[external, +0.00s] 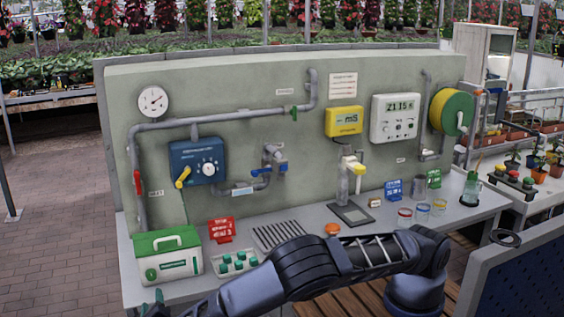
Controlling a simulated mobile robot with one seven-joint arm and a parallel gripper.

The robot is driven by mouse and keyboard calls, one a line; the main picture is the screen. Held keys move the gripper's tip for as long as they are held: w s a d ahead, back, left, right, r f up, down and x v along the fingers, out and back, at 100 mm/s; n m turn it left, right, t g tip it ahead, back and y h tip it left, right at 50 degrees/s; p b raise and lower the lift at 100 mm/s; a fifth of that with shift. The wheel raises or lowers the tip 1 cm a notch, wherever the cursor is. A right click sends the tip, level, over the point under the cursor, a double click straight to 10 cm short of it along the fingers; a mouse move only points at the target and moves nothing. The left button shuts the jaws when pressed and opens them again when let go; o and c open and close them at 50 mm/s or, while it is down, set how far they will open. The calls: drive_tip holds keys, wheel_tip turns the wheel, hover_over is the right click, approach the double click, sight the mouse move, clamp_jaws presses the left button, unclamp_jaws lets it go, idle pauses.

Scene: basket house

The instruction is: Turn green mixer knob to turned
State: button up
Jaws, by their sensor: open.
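A green-and-white box (167,257) with a handle on its lid stands at the left end of the grey bench. A small round knob (151,273) shows on its white front; I cannot tell for sure that it is the green mixer knob or how far it is turned. My arm reaches left across the bench front. My gripper (155,303) shows only as teal tips at the bottom edge, below and in front of the box, and looks apart from it. It is open and appears empty; most of it is cut off.
A blue box (198,161) with a white dial and yellow lever hangs on the wall panel. A red sign (222,230) and a tray of green-capped vials (233,262) stand right of the green box. Jars and a slotted mat lie further right.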

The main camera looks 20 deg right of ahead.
sight(151, 278)
drive_tip(key=w, duration=0.7)
drive_tip(key=w+d, duration=0.1)
drive_tip(key=w, duration=0.2)
drive_tip(key=shift+w+d, duration=0.1)
drive_tip(key=shift+w, duration=0.25)
drive_tip(key=c, duration=1)
